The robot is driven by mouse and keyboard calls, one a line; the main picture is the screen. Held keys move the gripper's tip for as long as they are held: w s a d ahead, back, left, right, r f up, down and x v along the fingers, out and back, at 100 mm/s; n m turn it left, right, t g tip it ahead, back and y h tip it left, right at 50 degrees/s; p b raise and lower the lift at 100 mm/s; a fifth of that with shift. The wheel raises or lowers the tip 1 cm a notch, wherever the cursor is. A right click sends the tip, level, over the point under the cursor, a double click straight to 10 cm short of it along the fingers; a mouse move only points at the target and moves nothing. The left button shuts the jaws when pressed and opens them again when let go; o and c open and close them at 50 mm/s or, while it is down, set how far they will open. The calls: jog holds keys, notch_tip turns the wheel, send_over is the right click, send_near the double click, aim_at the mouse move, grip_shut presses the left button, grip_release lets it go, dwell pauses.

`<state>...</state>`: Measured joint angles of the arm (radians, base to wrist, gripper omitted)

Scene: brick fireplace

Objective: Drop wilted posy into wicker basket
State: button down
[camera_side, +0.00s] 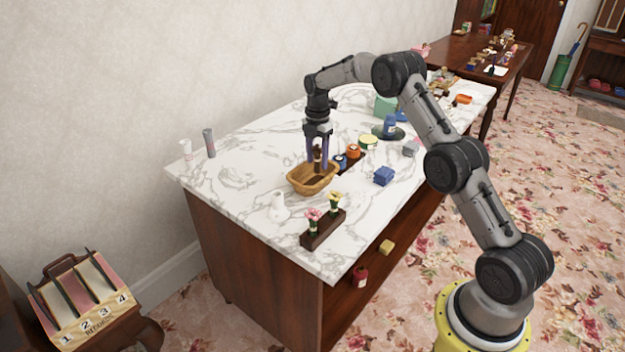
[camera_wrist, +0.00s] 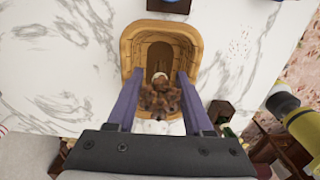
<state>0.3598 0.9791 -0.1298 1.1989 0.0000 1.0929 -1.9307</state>
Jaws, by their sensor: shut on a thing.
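The wicker basket (camera_side: 303,184) is a tan oval basket on the marble counter, and the wrist view shows it (camera_wrist: 136,38) open from above. My gripper (camera_side: 318,166) points down over the basket, with its fingertips at about rim height. In the wrist view my gripper (camera_wrist: 158,85) is shut on the wilted posy (camera_wrist: 162,97), a brown clump between the two purple fingers. The posy also shows in the side view (camera_side: 317,155) as a dark brown shape. It is over the near part of the basket; I cannot tell whether it touches the basket.
A wooden holder (camera_side: 322,231) with pink and yellow posies stands at the counter's front. A white vase (camera_side: 278,205) is close to the basket. The counter left of the basket is mostly clear.

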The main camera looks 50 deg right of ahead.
jog(key=shift+c, duration=1.1)
grip_release()
notch_tip(320, 180, up, 14)
jog(key=shift+f, duration=0.1)
